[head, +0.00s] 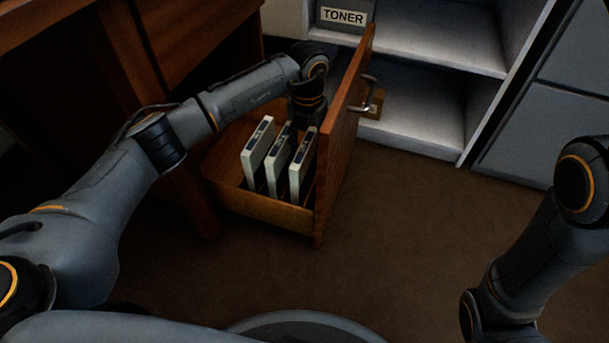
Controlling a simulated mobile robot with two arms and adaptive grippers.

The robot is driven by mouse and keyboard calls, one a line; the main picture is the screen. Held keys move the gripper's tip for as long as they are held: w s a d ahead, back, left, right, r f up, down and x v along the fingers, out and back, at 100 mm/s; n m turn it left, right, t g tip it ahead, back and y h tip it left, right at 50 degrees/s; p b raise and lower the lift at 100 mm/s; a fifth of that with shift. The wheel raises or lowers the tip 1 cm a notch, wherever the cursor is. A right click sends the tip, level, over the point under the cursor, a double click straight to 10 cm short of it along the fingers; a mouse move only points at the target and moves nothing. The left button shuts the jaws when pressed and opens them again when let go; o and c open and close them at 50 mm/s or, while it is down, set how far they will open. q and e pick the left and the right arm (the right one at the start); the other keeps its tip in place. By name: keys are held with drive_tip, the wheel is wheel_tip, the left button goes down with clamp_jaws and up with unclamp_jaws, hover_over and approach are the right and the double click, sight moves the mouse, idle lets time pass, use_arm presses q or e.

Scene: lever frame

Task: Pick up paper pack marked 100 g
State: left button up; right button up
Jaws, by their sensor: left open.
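Three pale, slim packs stand upright in a row in the open wooden drawer (262,208): a left one (258,160), a middle one (280,165) and a right one (302,170). Each has a dark label on its narrow top edge. The print is too small to read, so I cannot tell which is marked 100 g. My left gripper (306,122) points down into the drawer, just behind the middle and right packs. It is open, its fingertips are mostly hidden, and no pack is seen in it. My right arm enters at the right; its gripper is not in view.
The drawer front (342,140) stands upright with a metal handle (369,88). The brown floor (420,215) to the right is clear.

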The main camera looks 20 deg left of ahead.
sight(304, 173)
use_arm(q)
drive_tip(key=shift+a+f+b, duration=0.1)
drive_tip(key=shift+f+b, duration=0.25)
drive_tip(key=shift+f, duration=0.15)
drive_tip(key=f+b, duration=0.3)
drive_tip(key=shift+s+a+f, duration=0.15)
drive_tip(key=shift+s+a, duration=0.05)
drive_tip(key=shift+s, duration=0.05)
drive_tip(key=shift+f+b, duration=0.45)
drive_tip(key=shift+f, duration=0.05)
drive_tip(key=shift+r, duration=0.1)
drive_tip(key=shift+r, duration=0.1)
clamp_jaws()
